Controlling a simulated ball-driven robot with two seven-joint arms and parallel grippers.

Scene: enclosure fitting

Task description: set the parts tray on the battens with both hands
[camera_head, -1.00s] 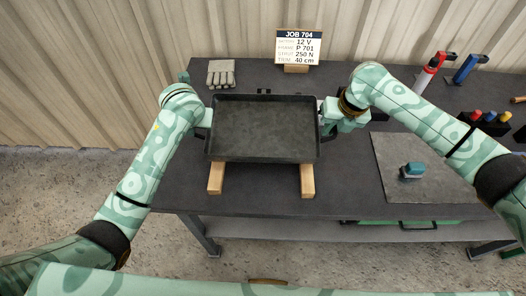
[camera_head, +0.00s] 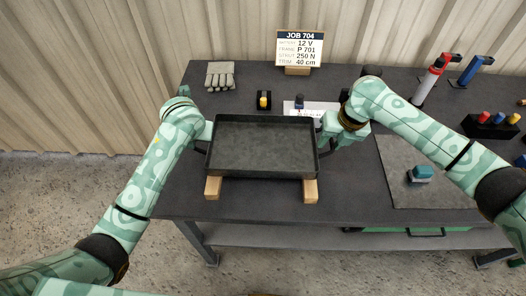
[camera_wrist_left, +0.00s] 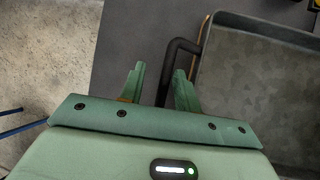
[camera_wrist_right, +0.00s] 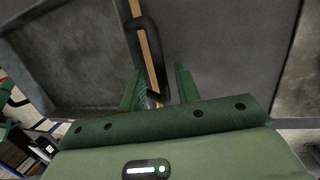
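The dark parts tray (camera_head: 262,172) lies level over two wooden battens, the left one (camera_head: 213,188) and the right one (camera_head: 310,190). The battens' near ends stick out in front, and the tray appears to rest on them. My left gripper (camera_wrist_left: 158,78) is open, with the tray's black left handle (camera_wrist_left: 184,46) between its parted fingers. My right gripper (camera_wrist_right: 158,80) is open, its fingers on either side of the black right handle (camera_wrist_right: 135,22). In the head view both grippers are at the tray's sides, their fingertips mostly hidden.
Behind the tray are gloves (camera_head: 220,75), a small block with a yellow top (camera_head: 264,100), a white card (camera_head: 322,107) and the job sign (camera_head: 298,48). On the right lie a grey mat (camera_head: 440,192) with a teal tool (camera_head: 420,174), and a dark holder (camera_head: 490,127).

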